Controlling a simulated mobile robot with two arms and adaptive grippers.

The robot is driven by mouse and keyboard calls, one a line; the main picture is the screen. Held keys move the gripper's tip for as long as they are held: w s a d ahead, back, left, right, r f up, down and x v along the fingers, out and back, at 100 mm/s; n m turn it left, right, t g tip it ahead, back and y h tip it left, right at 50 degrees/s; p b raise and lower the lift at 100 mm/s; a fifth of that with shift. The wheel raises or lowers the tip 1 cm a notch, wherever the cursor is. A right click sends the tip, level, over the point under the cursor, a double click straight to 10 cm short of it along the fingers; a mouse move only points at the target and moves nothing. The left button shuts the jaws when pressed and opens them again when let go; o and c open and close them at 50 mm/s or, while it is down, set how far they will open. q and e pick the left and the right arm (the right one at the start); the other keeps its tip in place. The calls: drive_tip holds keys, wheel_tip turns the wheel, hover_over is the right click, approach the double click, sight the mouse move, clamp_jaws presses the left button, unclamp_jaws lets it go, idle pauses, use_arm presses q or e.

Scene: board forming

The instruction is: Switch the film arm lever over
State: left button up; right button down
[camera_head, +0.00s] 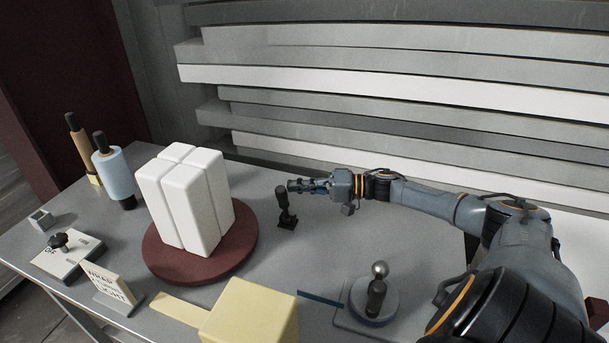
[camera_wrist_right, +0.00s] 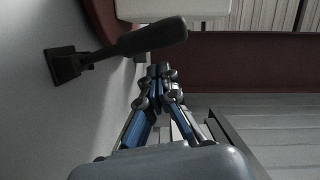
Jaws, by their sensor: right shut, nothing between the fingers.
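A small black lever (camera_head: 284,207) with a square base stands on the grey table, right of the turntable. My right gripper (camera_head: 293,186) is shut and empty. Its fingertips are close to the top of the black lever in the head view. In the wrist view the right fingertips (camera_wrist_right: 161,70) sit beside the handle; whether they touch it I cannot tell. My left gripper is not in view.
White blocks (camera_head: 187,197) stand on a dark red turntable (camera_head: 165,265). A light blue roll (camera_head: 114,176) stands at the back left. A ball-topped lever (camera_head: 378,285) on a round base and a yellow block (camera_head: 250,315) are at the front. Stacked boards (camera_head: 400,84) line the back.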

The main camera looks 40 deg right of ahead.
sight(287, 197)
drive_tip(key=shift+s+a+f, duration=0.2)
drive_tip(key=shift+a, duration=0.35)
drive_tip(key=a+p, duration=0.1)
drive_tip(key=s+p, duration=0.1)
drive_tip(key=p, duration=0.1)
drive_tip(key=a+n+p, duration=0.1)
drive_tip(key=p, duration=0.1)
drive_tip(key=shift+s+a, duration=0.25)
drive_tip(key=shift+a, duration=0.1)
drive_tip(key=shift+f, duration=0.15)
drive_tip(key=shift+s+d, duration=0.1)
